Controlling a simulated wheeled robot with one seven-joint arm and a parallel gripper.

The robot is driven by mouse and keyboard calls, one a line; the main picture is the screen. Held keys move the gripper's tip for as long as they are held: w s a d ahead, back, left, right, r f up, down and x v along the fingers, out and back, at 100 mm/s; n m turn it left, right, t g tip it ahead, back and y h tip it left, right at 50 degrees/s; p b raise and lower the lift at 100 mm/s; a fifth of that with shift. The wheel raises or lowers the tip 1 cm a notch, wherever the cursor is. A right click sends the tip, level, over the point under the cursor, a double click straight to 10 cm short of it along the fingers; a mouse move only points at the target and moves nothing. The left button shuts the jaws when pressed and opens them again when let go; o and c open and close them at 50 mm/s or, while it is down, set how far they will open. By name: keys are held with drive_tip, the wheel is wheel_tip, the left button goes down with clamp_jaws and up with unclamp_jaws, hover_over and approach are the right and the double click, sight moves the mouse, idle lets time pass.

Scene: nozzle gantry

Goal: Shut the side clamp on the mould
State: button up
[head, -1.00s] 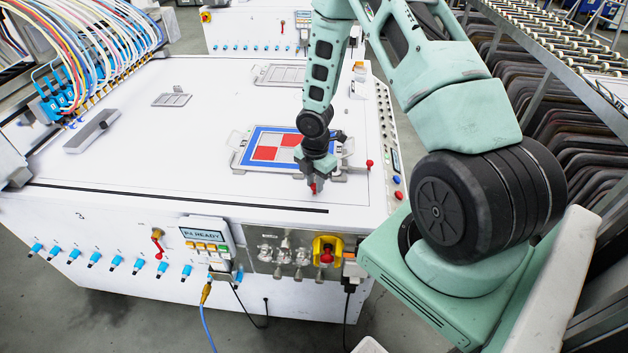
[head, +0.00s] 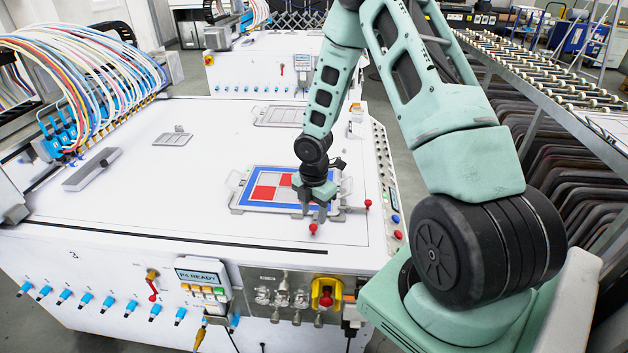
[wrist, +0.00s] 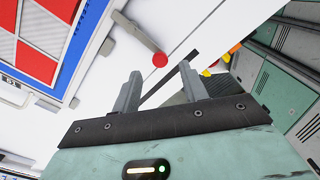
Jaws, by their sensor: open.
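The mould (head: 240,209) lies on the white table top, a grey frame around a blue border with red and white panels. A grey side lever with a red knob (head: 368,204) sticks out past its right edge. A second red knob (head: 313,228) shows just below my gripper's fingertips at the mould's front edge. My gripper (head: 315,217) is open and points down over the front right corner, hiding part of the mould there. In the wrist view a grey lever with a red knob (wrist: 160,60) shows beyond my open, empty fingers. I cannot tell which of the two knobs this is.
A button console (head: 384,180) runs along the table's right edge. A grey bar (head: 92,170) and a small grey frame (head: 173,137) lie at left. Another grey frame (head: 275,115) lies behind the mould. Hoses (head: 90,70) crowd the left side. The table between is bare.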

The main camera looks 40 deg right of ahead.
wheel_tip(320, 180, up, 13)
drive_tip(key=shift+r, duration=0.15)
idle(0.6)
